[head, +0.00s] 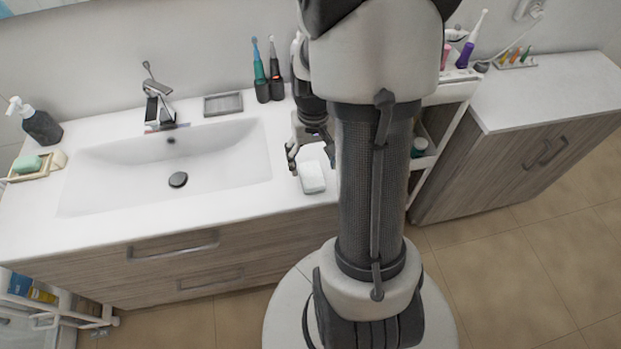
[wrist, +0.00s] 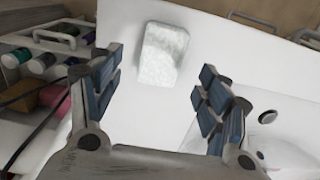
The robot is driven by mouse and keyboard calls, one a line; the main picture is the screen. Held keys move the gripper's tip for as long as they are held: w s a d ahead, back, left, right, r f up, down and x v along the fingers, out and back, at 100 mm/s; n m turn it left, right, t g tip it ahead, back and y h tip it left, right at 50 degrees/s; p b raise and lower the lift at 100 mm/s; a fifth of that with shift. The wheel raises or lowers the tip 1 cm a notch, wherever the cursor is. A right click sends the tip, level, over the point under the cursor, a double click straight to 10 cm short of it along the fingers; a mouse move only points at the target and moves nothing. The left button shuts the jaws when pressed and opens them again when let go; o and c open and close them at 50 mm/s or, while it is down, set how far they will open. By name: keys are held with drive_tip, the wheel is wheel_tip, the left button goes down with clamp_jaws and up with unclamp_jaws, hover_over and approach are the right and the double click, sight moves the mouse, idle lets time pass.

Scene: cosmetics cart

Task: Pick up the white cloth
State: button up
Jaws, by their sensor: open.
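The white cloth (head: 312,177) is a small folded block on the white counter, right of the sink and near the front edge. In the wrist view the cloth (wrist: 162,55) lies ahead of the fingertips, roughly centred between them and apart from both. My gripper (head: 308,169) is open and empty, just above and behind the cloth in the head view. In the wrist view the two blue-padded fingers of my gripper (wrist: 160,75) stand wide apart. My arm hides part of the counter right of the cloth.
The sink (head: 165,170) and faucet (head: 157,105) are to the left. Toothbrush holders (head: 263,90) and a grey soap dish (head: 223,103) stand at the back. A cart (wrist: 40,65) with bottles is beside the counter. Bare counter surrounds the cloth.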

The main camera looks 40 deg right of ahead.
sight(311, 174)
wheel_tip(311, 174, down, 6)
drive_tip(key=b, duration=0.2)
drive_tip(key=shift+w+a+f+b, duration=0.1)
drive_tip(key=shift+w+f+b, duration=0.05)
drive_tip(key=shift+f+b, duration=0.15)
drive_tip(key=shift+r, duration=0.15)
drive_tip(key=shift+c, duration=0.6)
drive_tip(key=c, duration=1.2)
wheel_tip(311, 174, up, 20)
drive_tip(key=p, duration=0.6)
drive_tip(key=shift+p, duration=0.35)
